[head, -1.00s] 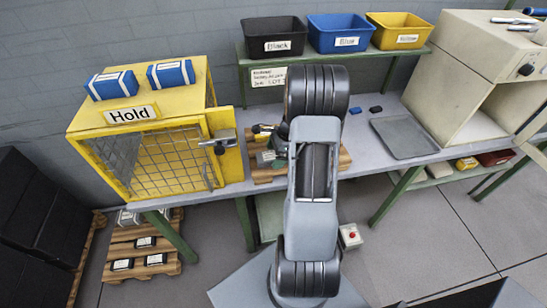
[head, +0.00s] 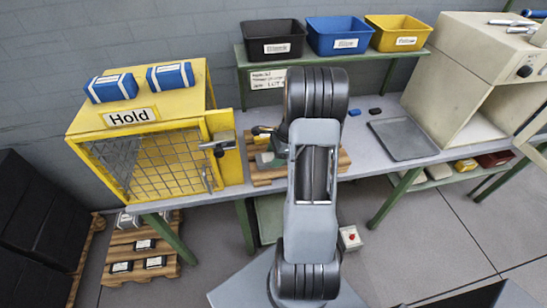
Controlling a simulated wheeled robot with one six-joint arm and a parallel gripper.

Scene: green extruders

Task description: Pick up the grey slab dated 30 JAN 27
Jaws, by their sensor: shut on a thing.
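My gripper (head: 267,133) is over a small wooden pallet (head: 262,178) on the grey bench, partly hidden behind my own arm. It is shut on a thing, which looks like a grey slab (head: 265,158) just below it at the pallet. My arm covers much of the pallet and the fingertips. No date can be read on the slab from here, and I cannot tell whether it is clear of the pallet.
A yellow mesh cage marked Hold (head: 150,150) stands close on the left, with two blue blocks on top. Black (head: 272,48), blue (head: 340,44) and yellow (head: 400,42) bins line the shelf behind. A grey tray (head: 403,140) and beige cabinet (head: 455,90) are right.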

